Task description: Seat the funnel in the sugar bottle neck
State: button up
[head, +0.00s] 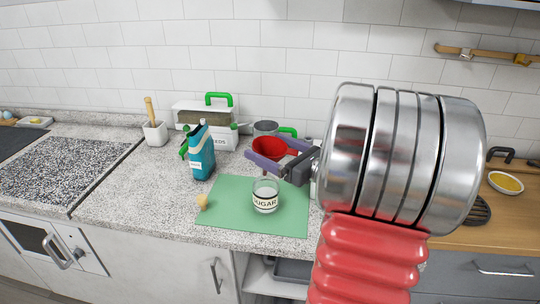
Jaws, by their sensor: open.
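The sugar bottle (265,198) is a short clear jar with a SUGAR label. It stands upright on the green mat (230,193), and its neck looks open with nothing in it. The red funnel (268,147) is behind the bottle, wide end up, apart from the neck. My gripper (262,147) reaches in from the right with its purple fingers open. The funnel shows between the fingers; I cannot tell whether either touches it.
A round tan stopper (202,202) lies at the mat's left edge. A teal bottle (202,155) stands left of the mat. A grey container (265,128) with a green handle and a white box (207,117) stand behind. The counter's front left is clear.

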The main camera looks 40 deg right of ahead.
jog(key=shift+w, duration=0.5)
jog(key=shift+c, duration=0.6)
jog(key=c, duration=1)
notch_tip(320, 180, up, 10)
dwell(0.4)
